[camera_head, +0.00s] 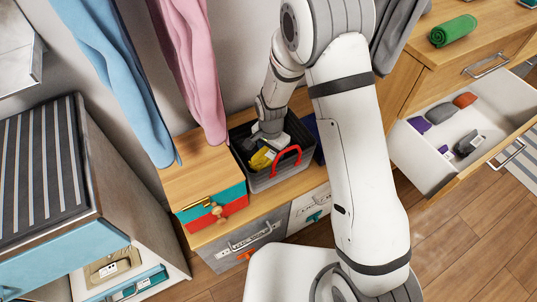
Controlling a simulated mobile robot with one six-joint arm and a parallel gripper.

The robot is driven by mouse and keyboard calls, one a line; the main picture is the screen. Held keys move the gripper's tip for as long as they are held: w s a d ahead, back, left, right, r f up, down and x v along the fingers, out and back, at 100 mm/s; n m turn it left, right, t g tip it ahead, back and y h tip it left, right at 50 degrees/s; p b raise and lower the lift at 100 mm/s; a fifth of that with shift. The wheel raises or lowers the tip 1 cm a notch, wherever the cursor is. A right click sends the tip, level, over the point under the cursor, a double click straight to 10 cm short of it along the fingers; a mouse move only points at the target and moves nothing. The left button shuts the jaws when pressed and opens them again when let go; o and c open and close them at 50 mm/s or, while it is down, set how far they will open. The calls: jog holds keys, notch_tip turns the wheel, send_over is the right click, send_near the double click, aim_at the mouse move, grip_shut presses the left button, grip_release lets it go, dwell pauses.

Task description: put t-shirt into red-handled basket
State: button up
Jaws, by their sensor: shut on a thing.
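The red-handled basket (268,181) is a dark grey open basket standing on the wooden bench in the middle of the view. Its red handle (287,157) is on the near right side. A yellow folded cloth (262,159), which looks like the t-shirt, is inside the basket with a small pale patch beside it. My gripper (268,137) reaches down into the basket from above and is shut on the yellow cloth. The fingertips are mostly hidden by the wrist and the cloth, so I cannot tell whether the cloth touches the basket's floor.
A teal and red box (211,206) stands left of the basket. A blue bin (313,136) is close on its right. Blue trousers (118,78) and pink trousers (190,62) hang behind. An open drawer (425,169) with several folded cloths is at the right.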

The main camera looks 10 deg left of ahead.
jog(key=shift+f, duration=0.65)
jog(key=shift+f, duration=0.15)
jog(key=o, duration=1)
jog(key=shift+o, duration=0.2)
